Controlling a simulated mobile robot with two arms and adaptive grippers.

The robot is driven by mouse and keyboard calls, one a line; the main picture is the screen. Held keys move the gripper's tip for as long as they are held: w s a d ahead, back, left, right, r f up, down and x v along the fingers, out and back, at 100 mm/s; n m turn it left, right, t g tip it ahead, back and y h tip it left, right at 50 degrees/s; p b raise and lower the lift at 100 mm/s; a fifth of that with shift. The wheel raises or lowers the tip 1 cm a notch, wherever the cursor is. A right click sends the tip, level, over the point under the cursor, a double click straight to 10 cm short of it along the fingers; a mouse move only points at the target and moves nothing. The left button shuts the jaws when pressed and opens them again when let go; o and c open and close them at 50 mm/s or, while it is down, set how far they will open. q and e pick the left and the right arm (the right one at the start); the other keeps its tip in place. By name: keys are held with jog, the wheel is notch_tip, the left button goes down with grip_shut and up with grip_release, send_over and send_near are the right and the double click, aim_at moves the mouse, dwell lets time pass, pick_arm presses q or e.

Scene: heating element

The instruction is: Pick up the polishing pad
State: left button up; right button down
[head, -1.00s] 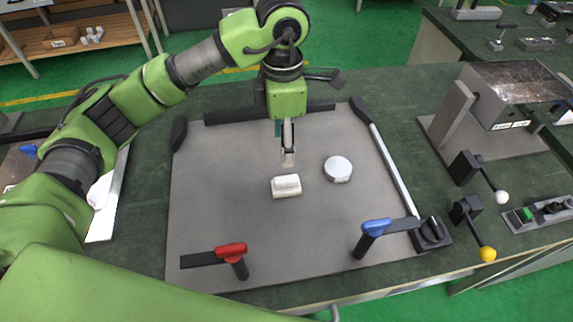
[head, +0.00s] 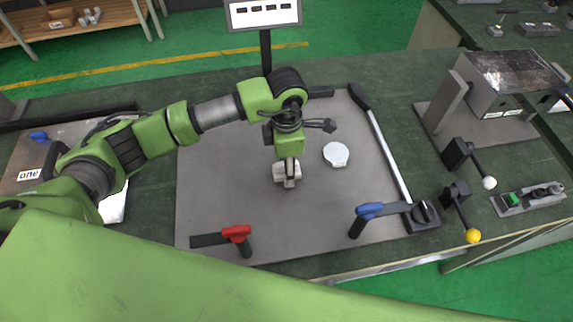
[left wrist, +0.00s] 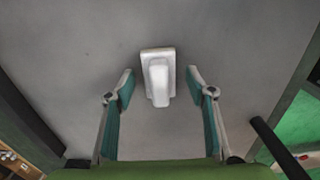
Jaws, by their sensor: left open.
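The polishing pad (left wrist: 158,78), which I take to be the white block with a raised grip, lies on the grey plate. It also shows in the head view (head: 279,173), partly hidden by my left gripper (head: 291,180). The left gripper points down over the pad. In the left wrist view, its two fingers (left wrist: 160,80) are open, one on each side of the pad, with a gap on both sides. My right gripper is out of view.
A white round object (head: 336,154) lies right of the pad. The grey plate (head: 225,190) carries a red-handled clamp (head: 237,234) and a blue-handled clamp (head: 369,211) at its front. Levers with a white knob (head: 489,183) and a yellow knob (head: 473,236) stand right.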

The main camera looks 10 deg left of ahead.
pick_arm(q)
jog(key=shift+f, duration=0.1)
jog(key=shift+c, duration=0.7)
jog(key=c, duration=1.1)
jog(key=shift+o, duration=0.2)
jog(key=shift+w+r+b, duration=0.1)
jog(key=shift+r+b, duration=0.4)
jog(key=shift+b, duration=0.05)
jog(key=r, duration=0.1)
jog(key=r+b, duration=0.1)
jog(key=shift+s+d+r, duration=0.25)
jog(key=shift+s+r, duration=0.1)
jog(key=shift+r, duration=0.05)
jog(key=s+d+r+b, duration=0.2)
jog(key=s+r, duration=0.2)
jog(key=s, duration=0.2)
jog(key=s+d+r+b, duration=0.2)
jog(key=s+d+r, duration=0.1)
jog(key=s+r, duration=0.2)
jog(key=shift+s+d+r, duration=0.15)
jog(key=shift+s+d, duration=0.1)
jog(key=shift+s, duration=0.35)
